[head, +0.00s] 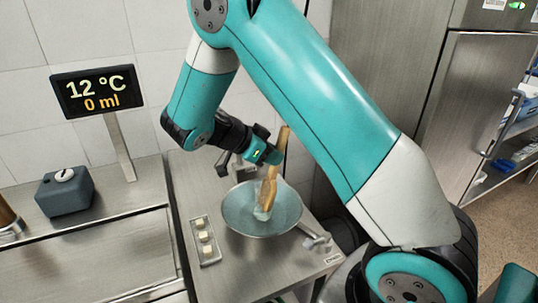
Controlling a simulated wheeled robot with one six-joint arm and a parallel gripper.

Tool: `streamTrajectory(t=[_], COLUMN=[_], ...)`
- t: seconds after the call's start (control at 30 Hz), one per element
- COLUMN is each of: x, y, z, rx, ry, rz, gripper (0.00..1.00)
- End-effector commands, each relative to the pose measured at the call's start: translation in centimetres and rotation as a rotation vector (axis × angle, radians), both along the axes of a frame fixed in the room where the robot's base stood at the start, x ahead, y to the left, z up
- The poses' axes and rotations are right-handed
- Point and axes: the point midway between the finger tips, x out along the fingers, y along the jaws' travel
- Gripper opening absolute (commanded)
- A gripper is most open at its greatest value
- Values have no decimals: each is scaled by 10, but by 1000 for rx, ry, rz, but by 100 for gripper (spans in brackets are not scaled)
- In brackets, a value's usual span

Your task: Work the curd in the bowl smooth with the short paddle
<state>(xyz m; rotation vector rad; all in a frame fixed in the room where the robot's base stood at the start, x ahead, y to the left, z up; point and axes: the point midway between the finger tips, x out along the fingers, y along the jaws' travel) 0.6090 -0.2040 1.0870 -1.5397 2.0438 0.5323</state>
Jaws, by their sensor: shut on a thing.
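The short paddle (268,187) is wooden and stands tilted over the bowl, its handle top to the upper right. My gripper (276,157) is shut on its handle, above the bowl's back rim. The paddle's lower end is inside the wide grey-blue bowl (232,220) on the steel counter. A pale, glossy patch (262,214) surrounds the paddle's lower end. It looks like curd, but I cannot tell its texture or whether it is smooth. The fingertips are small and partly hidden by the handle.
A small tray (207,251) with several pale cubes lies left of the bowl. A metal handle or tap (316,240) is at the bowl's right. A display (97,92) reads 12 °C and 0 ml. A dark grey box (65,194) stands on the left counter.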

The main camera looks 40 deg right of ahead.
Motion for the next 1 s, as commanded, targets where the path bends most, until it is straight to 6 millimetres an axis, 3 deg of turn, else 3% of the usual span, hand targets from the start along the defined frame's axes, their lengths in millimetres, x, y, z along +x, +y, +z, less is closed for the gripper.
streamTrajectory(t=[0.2, 0.7, 1.0], x=[-2, 15, 7], y=[0, -5, -2], z=[1, -2, -2], rx=[0, 0, 0], ry=[-1, -1, 0], rz=[-1, -1, 0], gripper=[0, 0, 0])
